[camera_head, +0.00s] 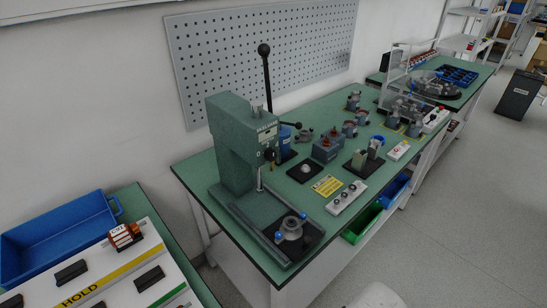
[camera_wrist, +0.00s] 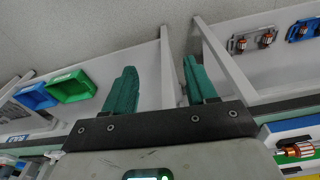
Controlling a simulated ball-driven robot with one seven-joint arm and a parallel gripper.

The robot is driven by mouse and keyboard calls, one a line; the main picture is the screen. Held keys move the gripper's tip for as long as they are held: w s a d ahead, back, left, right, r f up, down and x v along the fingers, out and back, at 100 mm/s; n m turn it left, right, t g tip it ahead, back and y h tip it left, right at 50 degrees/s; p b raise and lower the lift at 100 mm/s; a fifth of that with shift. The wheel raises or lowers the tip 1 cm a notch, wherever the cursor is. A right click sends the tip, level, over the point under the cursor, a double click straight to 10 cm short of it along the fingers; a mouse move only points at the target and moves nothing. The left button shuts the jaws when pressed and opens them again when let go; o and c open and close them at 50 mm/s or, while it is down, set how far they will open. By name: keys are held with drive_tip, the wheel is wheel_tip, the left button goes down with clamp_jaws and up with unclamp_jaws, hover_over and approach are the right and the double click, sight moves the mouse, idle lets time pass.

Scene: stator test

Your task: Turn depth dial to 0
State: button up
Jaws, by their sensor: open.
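A green press (camera_head: 238,145) with a tall black-knobbed lever (camera_head: 265,75) stands on the green bench in the head view. A small dark round part (camera_head: 269,154) is on the front of its head; I cannot tell whether it is the depth dial, and no marks are readable. A grey part with blue knobs (camera_head: 291,228) sits on the dark plate under the press. My gripper (camera_wrist: 160,65) shows in the wrist view with its two green fingers apart and nothing between them. It is away from the press, which is not in that view.
A control strip with several knobs (camera_head: 346,197) and a yellow label (camera_head: 327,186) lie right of the press. Motor parts stand farther along the bench. A blue bin (camera_head: 58,240) is at left. Green (camera_wrist: 72,86) and blue bins and white bench legs show beyond my fingers.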

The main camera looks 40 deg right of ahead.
drive_tip(key=w+t+y+b, duration=0.1)
drive_tip(key=w+t+b, duration=0.15)
drive_tip(key=w, duration=0.45)
drive_tip(key=m+t+b, duration=0.1)
drive_tip(key=t+b, duration=0.5)
drive_tip(key=t, duration=0.9)
approach(273, 158)
drive_tip(key=shift+g, duration=0.25)
drive_tip(key=w, duration=0.2)
drive_tip(key=w+p, duration=0.1)
drive_tip(key=w, duration=0.2)
drive_tip(key=w+p, duration=0.1)
drive_tip(key=w, duration=0.2)
drive_tip(key=shift+w+a+r, duration=0.15)
drive_tip(key=shift+r, duration=0.2)
drive_tip(key=c, duration=1.1)
